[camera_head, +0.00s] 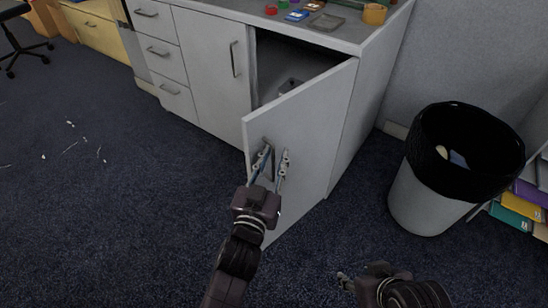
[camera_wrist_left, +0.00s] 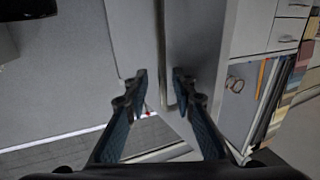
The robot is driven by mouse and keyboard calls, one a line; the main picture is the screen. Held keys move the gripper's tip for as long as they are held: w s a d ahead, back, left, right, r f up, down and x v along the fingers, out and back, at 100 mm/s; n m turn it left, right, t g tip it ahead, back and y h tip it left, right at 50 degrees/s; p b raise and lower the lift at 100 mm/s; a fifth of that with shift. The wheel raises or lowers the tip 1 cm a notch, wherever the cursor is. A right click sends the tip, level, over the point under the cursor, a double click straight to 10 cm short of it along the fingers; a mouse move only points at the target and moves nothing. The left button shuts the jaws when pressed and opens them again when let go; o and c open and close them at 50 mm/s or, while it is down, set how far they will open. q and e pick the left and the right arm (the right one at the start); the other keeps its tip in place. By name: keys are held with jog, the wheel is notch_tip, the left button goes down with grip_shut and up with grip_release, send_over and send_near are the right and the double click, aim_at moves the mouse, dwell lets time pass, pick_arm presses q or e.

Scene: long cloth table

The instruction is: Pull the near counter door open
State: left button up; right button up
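The near counter door (camera_head: 318,122) is a light grey panel, swung well out from the white counter (camera_head: 372,78). The dark cabinet interior shows behind it, with a small grey item (camera_head: 290,85) inside. My left gripper (camera_head: 272,160) is at the door's outer face near its free edge, around the handle area; the fingers partly hide the handle. In the left wrist view the two fingers (camera_wrist_left: 161,75) are apart, with a narrow vertical bar between them and visible gaps. My right gripper (camera_head: 346,282) is low at the bottom, away from the door; its finger opening is unclear.
A white bin (camera_head: 420,200) with a black liner stands right of the counter. Coloured binders (camera_head: 520,205) are at the right edge. A closed door (camera_head: 210,65) and drawers (camera_head: 160,50) are to the left. Small items, including an orange cup (camera_head: 375,14), sit on top. The left floor is mostly clear.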

pick_arm(q)
jog(key=shift+s, duration=0.1)
jog(key=v, duration=1.1)
jog(key=shift+s, duration=0.4)
jog(key=shift+a, duration=0.15)
jog(key=shift+c, duration=0.7)
